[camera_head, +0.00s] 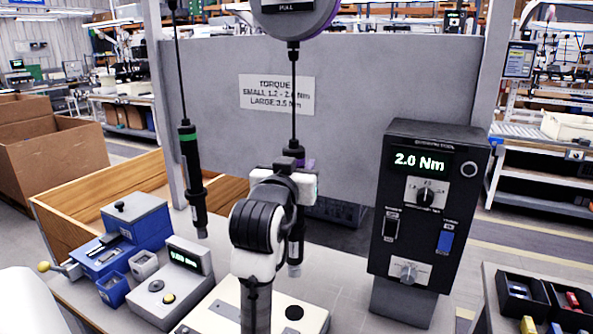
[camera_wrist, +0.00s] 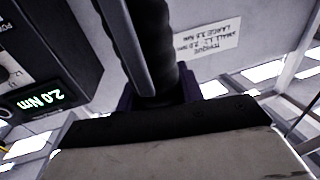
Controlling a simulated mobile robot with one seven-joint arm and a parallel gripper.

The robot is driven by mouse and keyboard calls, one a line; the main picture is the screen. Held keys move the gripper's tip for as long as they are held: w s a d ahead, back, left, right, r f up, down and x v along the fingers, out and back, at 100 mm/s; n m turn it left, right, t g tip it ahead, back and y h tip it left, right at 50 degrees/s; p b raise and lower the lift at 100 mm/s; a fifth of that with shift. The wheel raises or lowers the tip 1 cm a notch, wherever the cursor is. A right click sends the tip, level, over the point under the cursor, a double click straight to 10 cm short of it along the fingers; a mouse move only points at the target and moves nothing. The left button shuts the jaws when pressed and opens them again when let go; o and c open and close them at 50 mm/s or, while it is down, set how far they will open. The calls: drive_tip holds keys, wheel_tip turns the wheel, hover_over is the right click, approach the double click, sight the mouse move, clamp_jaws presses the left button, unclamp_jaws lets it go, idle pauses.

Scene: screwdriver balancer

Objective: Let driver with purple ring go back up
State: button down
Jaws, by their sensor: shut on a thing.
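The driver with the purple ring (camera_head: 307,164) hangs upright on a black cable from a round balancer (camera_head: 293,18) at the top centre. My gripper (camera_head: 296,180) is shut around this driver just below its top, and my wrist hides most of its body. Its lower tip shows below my gripper (camera_head: 294,252). In the wrist view the dark driver body (camera_wrist: 152,50) runs up from between my purple-edged jaws. A second driver with a green ring (camera_head: 190,165) hangs on its own cable to the left, apart from my gripper.
A black controller box (camera_head: 428,215) reading 2.0 Nm stands at the right. A torque sign (camera_head: 277,94) is on the grey panel behind. Blue devices (camera_head: 138,222) and a small grey display unit (camera_head: 180,280) sit on the bench at the left.

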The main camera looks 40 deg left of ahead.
drive_tip(key=c, duration=0.6)
unclamp_jaws()
drive_tip(key=shift+f, duration=0.15)
drive_tip(key=shift+c, duration=0.2)
drive_tip(key=o, duration=0.6)
drive_tip(key=shift+o, duration=0.2)
